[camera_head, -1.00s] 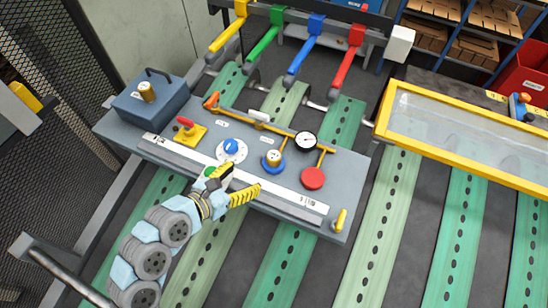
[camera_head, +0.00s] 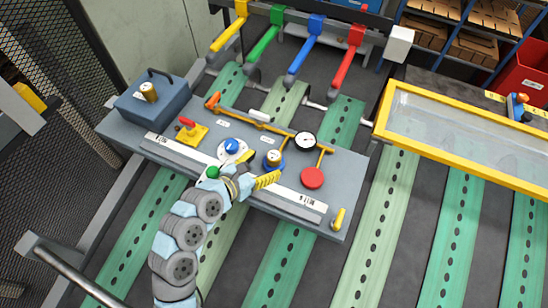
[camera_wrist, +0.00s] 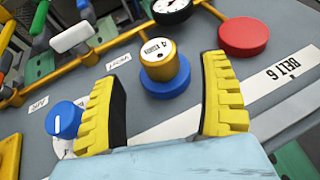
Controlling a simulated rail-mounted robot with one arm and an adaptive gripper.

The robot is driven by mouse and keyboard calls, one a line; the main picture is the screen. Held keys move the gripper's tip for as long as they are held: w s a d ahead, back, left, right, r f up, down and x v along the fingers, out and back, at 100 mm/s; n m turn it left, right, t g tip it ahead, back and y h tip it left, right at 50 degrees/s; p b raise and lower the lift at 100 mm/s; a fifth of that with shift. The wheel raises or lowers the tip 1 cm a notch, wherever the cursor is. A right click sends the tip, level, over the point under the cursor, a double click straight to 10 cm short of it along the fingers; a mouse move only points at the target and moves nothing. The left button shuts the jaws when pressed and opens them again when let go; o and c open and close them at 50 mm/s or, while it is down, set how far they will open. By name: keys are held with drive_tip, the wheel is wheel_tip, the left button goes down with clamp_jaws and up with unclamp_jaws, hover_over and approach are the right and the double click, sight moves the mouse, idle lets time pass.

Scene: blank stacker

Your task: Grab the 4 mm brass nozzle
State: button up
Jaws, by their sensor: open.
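A brass nozzle (camera_head: 273,158) stands upright on a round blue base (camera_head: 272,167) on the grey panel. In the wrist view the nozzle (camera_wrist: 158,60) has a white top label with a "4" on it. Its blue base (camera_wrist: 166,84) is below it. My gripper (camera_head: 250,171) is open and empty, just in front of the nozzle. In the wrist view its yellow ribbed fingers (camera_wrist: 163,82) are spread, with the nozzle between and beyond their tips, apart from them. Another brass cylinder (camera_head: 149,92) stands on the blue-grey box at the panel's left; its label is unreadable.
A gauge (camera_head: 305,141) and orange pipe (camera_head: 258,126) lie behind the nozzle. A red disc (camera_head: 312,178) is to its right and a blue knob (camera_head: 232,146) to its left. A green button (camera_head: 212,172) is beside my gripper.

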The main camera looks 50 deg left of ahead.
sight(269, 161)
drive_tip(key=shift+p+x, duration=0.45)
drive_tip(key=shift+x, duration=0.45)
drive_tip(key=shift+p+x, duration=0.5)
drive_tip(key=shift+x, duration=1.15)
drive_tip(key=c, duration=1.4)
drive_tip(key=shift+o, duration=0.2)
drive_tip(key=shift+r, duration=0.15)
